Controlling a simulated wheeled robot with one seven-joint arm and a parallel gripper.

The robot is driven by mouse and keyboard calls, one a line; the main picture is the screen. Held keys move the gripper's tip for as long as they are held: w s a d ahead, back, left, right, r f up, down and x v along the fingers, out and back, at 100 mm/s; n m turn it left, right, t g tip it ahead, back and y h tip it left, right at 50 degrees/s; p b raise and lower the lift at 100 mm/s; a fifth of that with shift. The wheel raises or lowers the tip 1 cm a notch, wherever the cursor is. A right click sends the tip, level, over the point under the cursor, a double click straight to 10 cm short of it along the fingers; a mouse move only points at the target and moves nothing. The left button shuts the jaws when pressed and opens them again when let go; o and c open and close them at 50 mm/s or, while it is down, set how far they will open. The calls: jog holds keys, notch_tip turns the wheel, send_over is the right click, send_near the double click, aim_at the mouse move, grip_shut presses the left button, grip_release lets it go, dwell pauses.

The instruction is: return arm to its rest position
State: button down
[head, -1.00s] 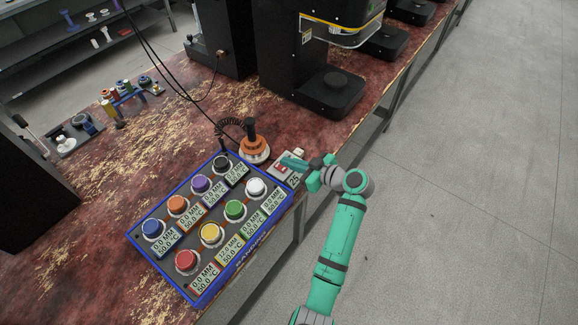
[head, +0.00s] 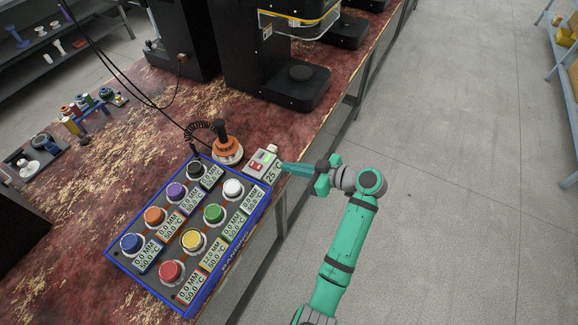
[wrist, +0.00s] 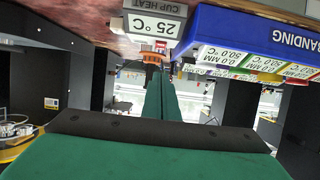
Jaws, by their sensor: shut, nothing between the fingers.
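My green gripper (head: 284,168) is at the front edge of the bench, just right of the small switch box, with its fingers pointing left toward it. The fingers are together with nothing between them; they also show closed in the wrist view (wrist: 166,100). I cannot tell whether the fingers touch the box. My arm extends over the floor.
A blue-edged button panel (head: 188,225) with several coloured buttons lies left of the gripper. An orange-based joystick (head: 225,145) stands behind the switch box. Black machines (head: 290,85) stand farther back. The floor (head: 450,200) to the right is clear.

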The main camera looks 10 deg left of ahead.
jog(key=shift+f, duration=0.1)
jog(key=s+f+m+t+h, duration=0.2)
jog(key=s+f+m, duration=0.2)
jog(key=f, duration=0.3)
jog(key=s+f+m+t+h, duration=0.2)
jog(key=s+f+m+h, duration=0.15)
jog(key=f, duration=0.45)
jog(key=s+d+f+m+t+h, duration=0.1)
jog(key=s+d+f+m+h, duration=0.15)
jog(key=s, duration=0.55)
jog(key=s+d+f+m+t+h, duration=0.1)
jog(key=s+d+m+h, duration=0.2)
jog(key=s, duration=0.5)
jog(key=s+d+r+m+t+h, duration=0.1)
jog(key=s+r+t, duration=0.3)
jog(key=s+r, duration=1.3)
jog(key=shift+d+r+t+h, duration=0.3)
jog(key=shift+d+r+h, duration=0.2)
jog(key=shift+d, duration=0.05)
